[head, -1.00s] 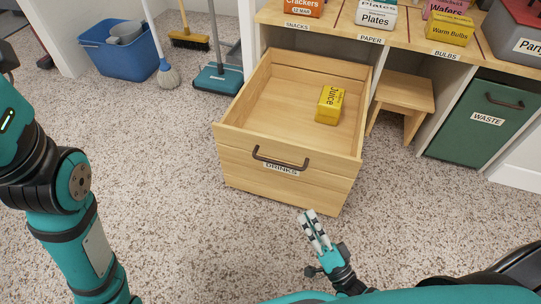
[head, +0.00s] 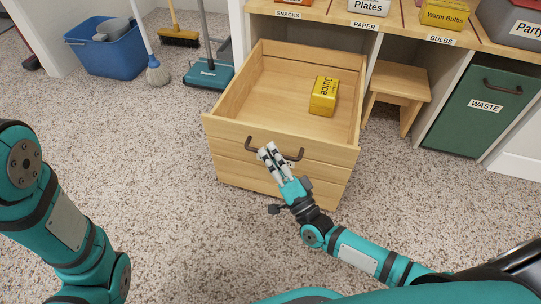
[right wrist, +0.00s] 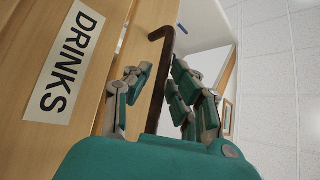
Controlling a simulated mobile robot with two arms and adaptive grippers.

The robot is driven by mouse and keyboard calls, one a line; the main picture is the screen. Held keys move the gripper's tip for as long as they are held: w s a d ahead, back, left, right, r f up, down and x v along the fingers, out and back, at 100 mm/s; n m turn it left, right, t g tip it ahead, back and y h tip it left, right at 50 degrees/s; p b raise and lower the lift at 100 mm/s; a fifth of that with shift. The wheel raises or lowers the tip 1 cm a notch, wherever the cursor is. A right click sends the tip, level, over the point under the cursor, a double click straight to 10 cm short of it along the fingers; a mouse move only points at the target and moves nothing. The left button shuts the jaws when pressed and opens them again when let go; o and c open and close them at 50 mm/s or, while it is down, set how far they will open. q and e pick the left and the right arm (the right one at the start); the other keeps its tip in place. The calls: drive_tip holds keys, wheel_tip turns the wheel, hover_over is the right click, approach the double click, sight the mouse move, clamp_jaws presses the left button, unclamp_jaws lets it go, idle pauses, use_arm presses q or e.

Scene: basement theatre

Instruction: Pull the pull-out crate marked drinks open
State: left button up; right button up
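The pull-out crate (head: 283,180) is light wood and stands well out from under the shelf unit, its inside showing. Its dark bar handle (head: 293,156) is on the front panel. The DRINKS label (right wrist: 64,62) shows in the right wrist view; in the head view my gripper covers it. My right gripper (head: 268,150) is at the crate front, over the handle. In the right wrist view the handle bar (right wrist: 157,85) passes between its parted fingers (right wrist: 160,92), with no clear grip on it. My left arm shows at the left, but its gripper is out of view.
A wooden stool (head: 398,92) and green waste bin (head: 484,112) are to the right. Speckled carpet in front is clear.

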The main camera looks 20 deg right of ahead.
sight(277, 138)
drive_tip(key=shift+w+a+r, duration=0.1)
drive_tip(key=shift+w+r, duration=0.05)
drive_tip(key=shift+w, duration=0.05)
clamp_jaws()
idle(0.3)
drive_tip(key=w+d, duration=0.1)
drive_tip(key=w, duration=0.1)
drive_tip(key=w+d+b, duration=0.1)
drive_tip(key=w+d, duration=0.1)
drive_tip(key=w, duration=0.1)
drive_tip(key=shift+d, duration=0.2)
drive_tip(key=shift+s, duration=0.1)
